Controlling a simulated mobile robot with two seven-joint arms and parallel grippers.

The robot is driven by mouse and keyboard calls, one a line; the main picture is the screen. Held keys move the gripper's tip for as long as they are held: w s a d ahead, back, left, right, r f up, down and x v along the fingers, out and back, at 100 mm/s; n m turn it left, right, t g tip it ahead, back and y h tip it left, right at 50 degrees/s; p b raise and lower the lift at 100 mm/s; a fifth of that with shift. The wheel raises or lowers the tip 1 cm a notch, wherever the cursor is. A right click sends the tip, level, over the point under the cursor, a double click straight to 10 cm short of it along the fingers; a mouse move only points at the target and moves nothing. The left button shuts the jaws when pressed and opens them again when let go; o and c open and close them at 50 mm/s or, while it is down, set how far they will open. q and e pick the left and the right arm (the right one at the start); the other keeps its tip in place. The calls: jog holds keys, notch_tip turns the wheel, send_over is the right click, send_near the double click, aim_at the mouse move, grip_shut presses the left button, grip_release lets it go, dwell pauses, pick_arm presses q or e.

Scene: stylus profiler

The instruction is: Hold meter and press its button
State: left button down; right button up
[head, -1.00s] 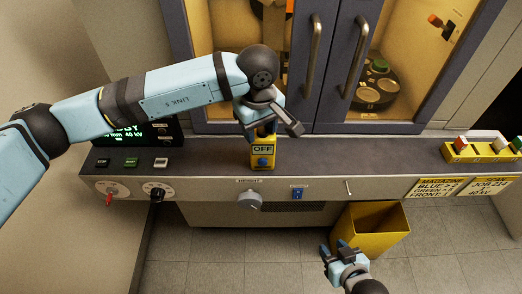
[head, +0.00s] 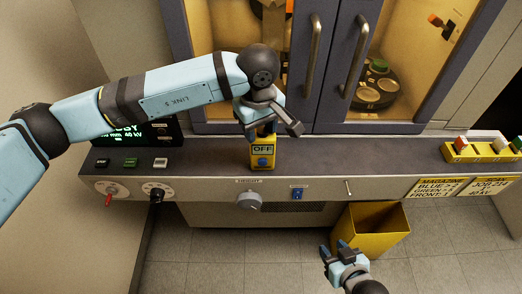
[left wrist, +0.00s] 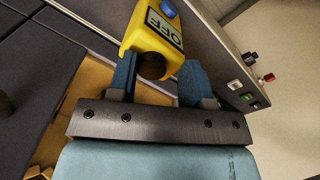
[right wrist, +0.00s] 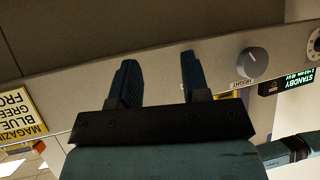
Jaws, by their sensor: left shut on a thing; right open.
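The yellow meter (head: 262,157) has a screen reading OFF and a blue button (head: 262,162) on its front. It is upright at the front of the grey counter, below the cabinet doors. My left gripper (head: 264,131) is shut on its upper end from behind. In the left wrist view the meter (left wrist: 150,38) sits between the two fingers, with its screen and blue button (left wrist: 168,8) uncovered. I cannot tell whether its base touches the counter. My right gripper (head: 342,248) is open and empty, low in front of the counter; its fingers (right wrist: 155,80) are apart in the right wrist view.
A yellow bin (head: 372,230) stands on the floor beside my right gripper. The panel carries a HEIGHT knob (head: 249,201), a blue switch (head: 298,193) and a red-handled dial (head: 108,194). A yellow rack (head: 480,150) of coloured blocks is at the right. Counter between meter and rack is clear.

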jog(key=shift+f, duration=0.3)
grip_shut()
dwell(1.4)
